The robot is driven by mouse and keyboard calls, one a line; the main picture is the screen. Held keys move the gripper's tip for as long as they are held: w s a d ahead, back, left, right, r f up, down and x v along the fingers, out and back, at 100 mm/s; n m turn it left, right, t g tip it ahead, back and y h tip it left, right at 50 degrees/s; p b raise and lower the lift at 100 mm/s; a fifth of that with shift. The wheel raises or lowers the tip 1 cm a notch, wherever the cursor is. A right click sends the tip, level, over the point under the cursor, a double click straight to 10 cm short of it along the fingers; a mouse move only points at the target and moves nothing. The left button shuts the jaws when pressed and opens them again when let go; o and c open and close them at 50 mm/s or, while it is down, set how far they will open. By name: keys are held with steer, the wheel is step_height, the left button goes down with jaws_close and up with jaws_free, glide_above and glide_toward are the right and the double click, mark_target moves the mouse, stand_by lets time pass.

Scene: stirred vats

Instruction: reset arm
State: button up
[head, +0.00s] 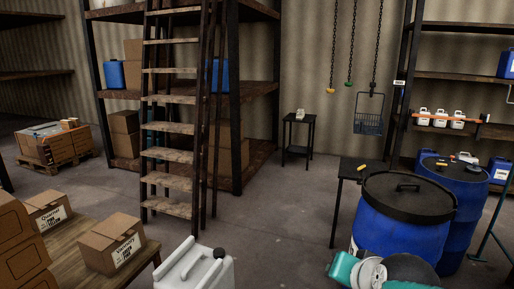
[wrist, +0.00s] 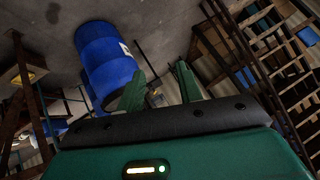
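My gripper (wrist: 160,84) shows in the wrist view as two green fingers standing apart, with background visible in the gap and nothing held between them. The wrist picture is strongly tilted. A blue barrel (wrist: 105,62) lies beyond the fingers, to their left in that view, and looks apart from them. In the head view, teal, white and dark parts of my arm show at the bottom right, in front of a blue vat with a black lid (head: 408,194). The fingers cannot be made out there.
A white canister (head: 195,268) and a wooden table with boxes (head: 150,250) are in front at left. A ladder (head: 170,155) leans by shelves. A basket (head: 369,114) hangs from chain. The middle floor is clear.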

steer(key=s+a+f+n+g, duration=0.2)
steer(key=s+a+n+g, duration=0.1)
steer(key=s, duration=0.6)
steer(key=a+n, duration=0.1)
steer(key=n, duration=0.1)
steer(key=shift+s+f+n+g, duration=0.3)
steer(key=shift+f+n, duration=0.05)
steer(key=shift+n, duration=0.05)
steer(key=shift+d, duration=0.15)
